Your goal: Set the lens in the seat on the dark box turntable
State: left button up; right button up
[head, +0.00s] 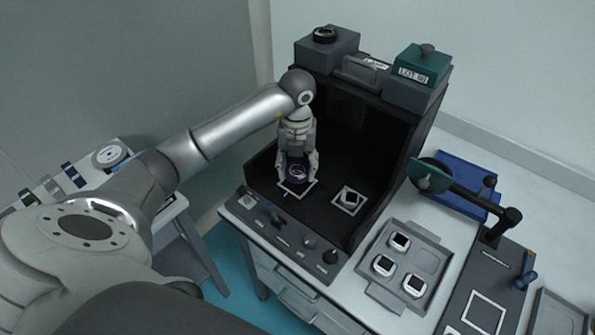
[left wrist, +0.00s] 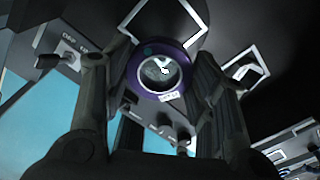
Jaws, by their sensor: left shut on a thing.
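My left gripper (head: 297,167) reaches into the open-fronted dark box (head: 341,112) and is shut on the lens (head: 298,178), a ring with a purple rim. In the left wrist view the lens (left wrist: 159,73) sits between both fingers, with a small white label on its rim. It is over or near a white square outline (head: 285,188) on the box floor; I cannot tell whether it touches down. To the right, a second white square (head: 338,206) has a small turned piece in it. I cannot tell which marking is the turntable seat. My right gripper is not in view.
A control panel with knobs (head: 309,242) runs along the box front. A grey tray (head: 428,259) with several square pieces lies to the right, near a jointed arm stand (head: 497,228) and a blue mat (head: 455,168). A green LOT box (head: 414,82) stands on top.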

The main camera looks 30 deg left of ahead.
aim_at(297, 163)
pick_arm(q)
jog(key=w+f, duration=0.1)
jog(key=w+a+f, duration=0.1)
jog(key=shift+a+f, duration=0.1)
jog(key=shift+f, duration=0.2)
notch_tip(297, 163, down, 2)
jog(key=shift+f+p, duration=0.15)
jog(key=shift+p, duration=0.7)
jog(key=shift+f, duration=0.4)
jog(key=shift+f, duration=0.15)
jog(key=o, duration=1)
jog(key=shift+o, duration=0.2)
